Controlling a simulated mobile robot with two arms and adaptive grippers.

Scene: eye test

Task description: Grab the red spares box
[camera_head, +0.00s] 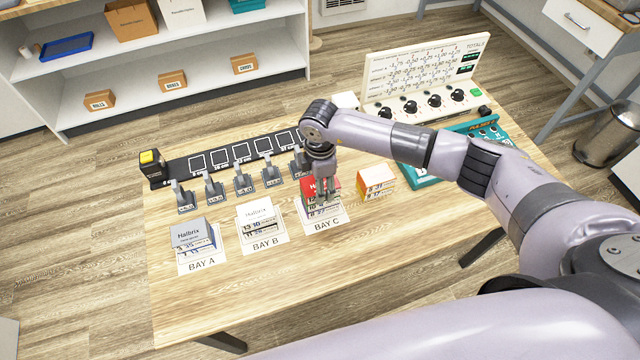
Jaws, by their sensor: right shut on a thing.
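The red box (309,186) has a red top and a pale printed front. It is at the BAY C card (330,226), at the right end of the row of bay cards. My right gripper (323,194) comes down on it from above and is shut on it. The fingers and wrist hide part of the box. I cannot tell whether it rests on the card or is slightly raised. My left gripper is not in view.
A grey-topped box (192,234) is on BAY A and a pale box (258,217) on BAY B. An orange-and-white box (375,182) stands right of the red one. Several grey levers (243,183) and a dial panel (425,75) are behind. The table's front strip is clear.

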